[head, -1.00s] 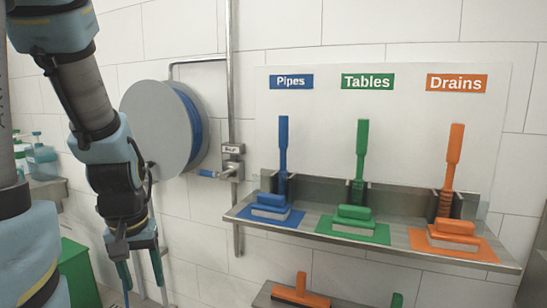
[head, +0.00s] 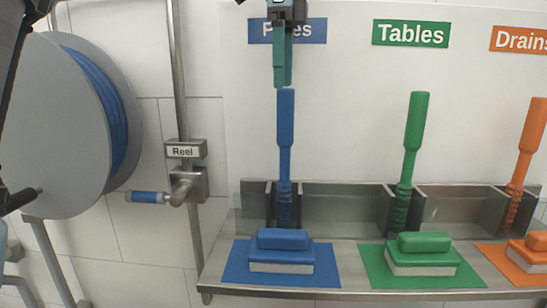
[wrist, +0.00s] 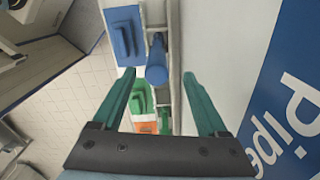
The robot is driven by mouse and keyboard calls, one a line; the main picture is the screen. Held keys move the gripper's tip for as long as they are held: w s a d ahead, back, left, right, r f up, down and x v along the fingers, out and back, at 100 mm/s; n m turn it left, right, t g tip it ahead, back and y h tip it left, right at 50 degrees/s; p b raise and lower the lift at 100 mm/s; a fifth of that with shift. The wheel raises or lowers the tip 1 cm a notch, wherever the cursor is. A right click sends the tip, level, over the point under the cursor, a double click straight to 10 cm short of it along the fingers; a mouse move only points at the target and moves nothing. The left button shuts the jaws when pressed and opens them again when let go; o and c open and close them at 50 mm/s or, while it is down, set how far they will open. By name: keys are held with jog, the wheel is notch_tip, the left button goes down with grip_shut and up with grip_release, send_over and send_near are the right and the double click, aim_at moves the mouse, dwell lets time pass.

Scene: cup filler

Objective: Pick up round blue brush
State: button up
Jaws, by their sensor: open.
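The round blue brush (head: 285,150) stands upright in a metal holder slot below the Pipes sign, its handle up and its bristles partly hidden in the slot. My gripper (head: 282,84) hangs fingers down directly above the handle top in the head view, with the handle end close below the fingertips. In the wrist view, my gripper (wrist: 160,85) is open and empty, and the blue handle end (wrist: 157,73) shows between the two green fingers. No contact with the handle is visible.
A flat blue brush (head: 282,252) lies on a blue mat in front of the holder. A green round brush (head: 412,150) and an orange one (head: 525,155) stand to the right. The hose reel (head: 60,130) and a valve pipe (head: 182,185) are at left. The wall is close behind.

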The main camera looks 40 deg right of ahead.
jog(key=shift+s+d+r+m, duration=0.3)
jog(key=shift+s+r+m, duration=0.1)
jog(key=shift+s, duration=0.1)
jog(key=shift+s+f, duration=0.15)
jog(key=shift+f, duration=0.2)
send_over(286, 123)
jog(key=w+d, duration=0.1)
jog(key=f, duration=0.4)
jog(key=shift+d+f, duration=0.15)
jog(key=shift+d, duration=0.05)
jog(key=shift+w+a+f, duration=0.1)
jog(key=shift+a+f, duration=0.05)
jog(key=shift+f, duration=1.2)
jog(key=shift+w+a+f, duration=0.1)
jog(key=shift+f, duration=1.25)
grip_shut()
